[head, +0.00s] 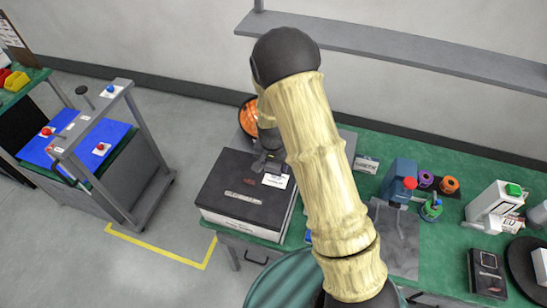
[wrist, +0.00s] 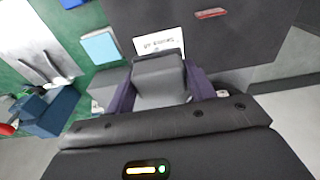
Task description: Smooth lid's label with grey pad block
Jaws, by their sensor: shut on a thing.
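The dark lid (head: 232,187) tops a box at the left end of the green bench, and it fills the upper middle of the wrist view (wrist: 235,50). A white label (head: 277,181) with printed text lies near its right edge; in the wrist view the label (wrist: 150,44) shows just beyond the block. My gripper (head: 266,166) is over the lid, close to the label. In the wrist view its purple fingers are shut on the grey pad block (wrist: 160,82). The block overlaps the label's near part in view; whether it touches is hidden.
A light blue square (wrist: 100,46) lies beside the lid. A blue device with a red knob (head: 398,182), purple and orange spools (head: 449,185) and a white carton (head: 494,202) stand farther right on the bench (head: 458,267). A grey cart (head: 118,185) stands left, beyond open floor.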

